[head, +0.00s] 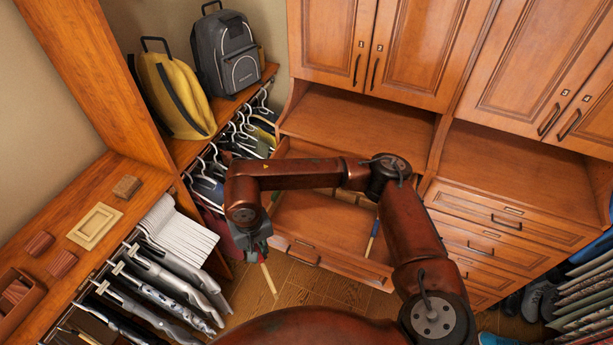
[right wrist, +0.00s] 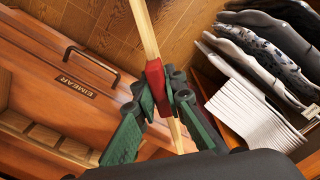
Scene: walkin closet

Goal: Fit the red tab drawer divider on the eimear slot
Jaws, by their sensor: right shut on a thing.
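The red tab drawer divider is a thin pale wooden strip with a red tab (right wrist: 154,76); in the head view its lower end (head: 270,280) hangs below my gripper. My right gripper (right wrist: 158,100), with green fingers, is shut on it at the red tab; it also shows in the head view (head: 257,241). The divider is just outside the open drawer, near the left end of its front. That drawer (head: 325,222) bears an EIMEAR label (right wrist: 76,86) beside its dark handle (right wrist: 92,60). The slot itself cannot be made out. My left gripper is not in view.
A blue-tabbed divider (head: 373,236) stands in the open drawer towards the right. Closed drawers (head: 490,235) are to the right. Wooden floor (head: 318,290) is clear before the drawer.

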